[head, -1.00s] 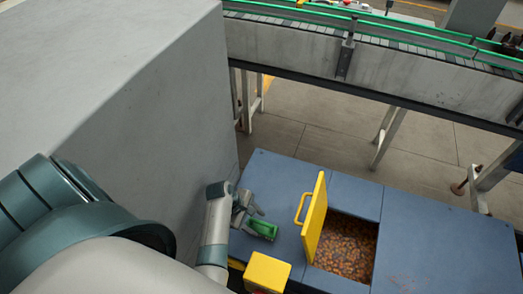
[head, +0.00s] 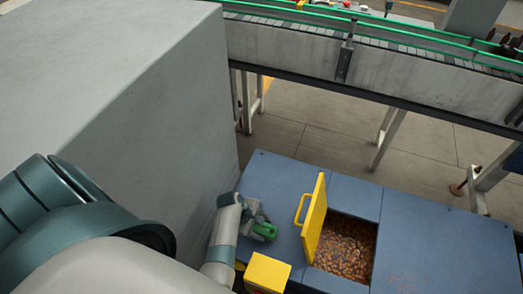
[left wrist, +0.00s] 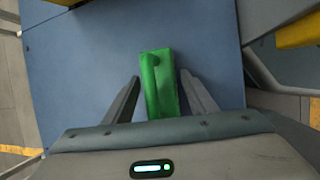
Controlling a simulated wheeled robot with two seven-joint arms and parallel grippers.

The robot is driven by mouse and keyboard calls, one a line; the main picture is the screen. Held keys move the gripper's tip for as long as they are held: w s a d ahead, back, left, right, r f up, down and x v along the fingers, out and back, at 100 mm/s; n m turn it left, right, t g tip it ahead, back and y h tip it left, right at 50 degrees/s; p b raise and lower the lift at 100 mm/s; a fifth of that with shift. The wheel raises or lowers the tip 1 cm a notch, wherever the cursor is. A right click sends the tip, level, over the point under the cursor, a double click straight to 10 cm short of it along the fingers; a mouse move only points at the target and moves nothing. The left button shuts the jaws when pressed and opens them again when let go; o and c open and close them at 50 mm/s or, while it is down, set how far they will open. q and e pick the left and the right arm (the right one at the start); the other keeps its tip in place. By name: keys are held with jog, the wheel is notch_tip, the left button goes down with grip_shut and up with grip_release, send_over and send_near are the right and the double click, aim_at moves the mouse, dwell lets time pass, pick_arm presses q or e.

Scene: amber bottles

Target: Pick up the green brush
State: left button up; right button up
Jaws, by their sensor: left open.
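The green brush (head: 265,230) lies on the left part of the blue table (head: 440,245), left of the yellow lid. In the left wrist view the green brush (left wrist: 159,80) stands between the two dark fingers of my left gripper (left wrist: 160,92), which is open with a gap on both sides. In the head view my left gripper (head: 256,220) is at the brush and partly covers it. Whether the fingers touch the table cannot be told. My right gripper is not in view.
A yellow lid (head: 315,220) stands open beside a bin of brown pieces (head: 345,247) sunk in the table. A yellow box (head: 267,272) is at the front edge. A large grey block (head: 120,90) rises on the left. A conveyor (head: 400,70) runs behind.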

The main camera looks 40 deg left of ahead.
pick_arm(q)
jog(key=shift+w+d+f, duration=0.1)
jog(key=shift+f, duration=0.2)
jog(key=c, duration=1)
notch_tip(320, 180, up, 10)
jog(key=p, duration=1.1)
jog(key=shift+p, duration=0.3)
